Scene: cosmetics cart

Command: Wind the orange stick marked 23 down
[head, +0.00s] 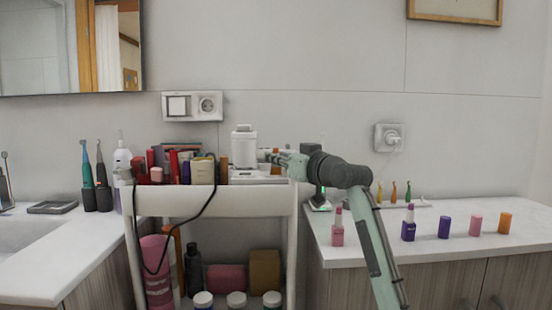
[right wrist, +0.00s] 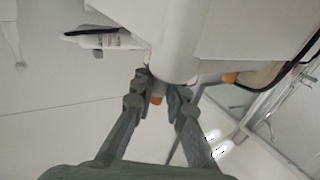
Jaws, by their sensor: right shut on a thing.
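My right gripper (head: 268,156) reaches left over the top of the cart, beside a white box-shaped device (head: 243,140). In the right wrist view its fingers (right wrist: 157,93) are closed in on a small orange piece, which I take as the orange stick (right wrist: 156,100). Most of it is hidden by the fingers, and no number 23 can be read. How far its tip sticks out cannot be told. An orange cap-like piece (head: 505,223) stands apart on the right counter. My left gripper is not in view.
The cart's top (head: 170,200) is crowded with small boxes and tubes, with a dark cable hanging over its front. On the right counter (head: 460,250) stand a pink lipstick (head: 337,232), a purple lipstick (head: 409,226), a purple cap (head: 444,227) and a pink cap (head: 475,225).

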